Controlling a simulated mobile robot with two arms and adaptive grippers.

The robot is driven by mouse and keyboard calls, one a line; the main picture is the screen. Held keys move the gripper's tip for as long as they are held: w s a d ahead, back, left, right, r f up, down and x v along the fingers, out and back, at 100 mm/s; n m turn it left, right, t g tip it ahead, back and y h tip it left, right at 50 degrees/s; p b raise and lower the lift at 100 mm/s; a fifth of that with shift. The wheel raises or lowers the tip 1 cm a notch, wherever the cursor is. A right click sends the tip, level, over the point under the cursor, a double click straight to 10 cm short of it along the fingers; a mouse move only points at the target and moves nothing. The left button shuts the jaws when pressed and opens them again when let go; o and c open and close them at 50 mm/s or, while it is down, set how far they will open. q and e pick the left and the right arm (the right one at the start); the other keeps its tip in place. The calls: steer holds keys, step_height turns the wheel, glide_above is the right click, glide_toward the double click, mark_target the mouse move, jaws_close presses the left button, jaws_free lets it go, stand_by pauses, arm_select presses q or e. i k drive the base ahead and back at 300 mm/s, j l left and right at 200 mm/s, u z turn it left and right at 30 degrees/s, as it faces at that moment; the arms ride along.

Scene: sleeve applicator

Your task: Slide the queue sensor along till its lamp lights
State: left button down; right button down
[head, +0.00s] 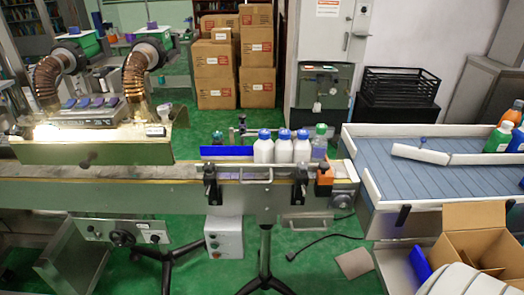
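An orange block (324,182) sits at the front rail near the right end of the conveyor (120,182). It looks like the queue sensor, but I cannot be sure. I cannot make out a lit lamp on it. Three white bottles with blue caps (283,149) stand upright in a row on the belt, left of the block. A bottle with a green cap (319,143) stands at the right of the row, behind the block.
Black clamps (211,186) hold the front rail. A blue-topped table (375,160) with a white guide bar (420,153) adjoins on the right. An open cardboard box (470,232) stands at the lower right. A sleeve machine with copper hoses (134,80) stands at the left.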

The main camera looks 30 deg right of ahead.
mark_target(242, 116)
steer(key=i+l+z, duration=0.4)
steer(key=i+l, duration=0.35)
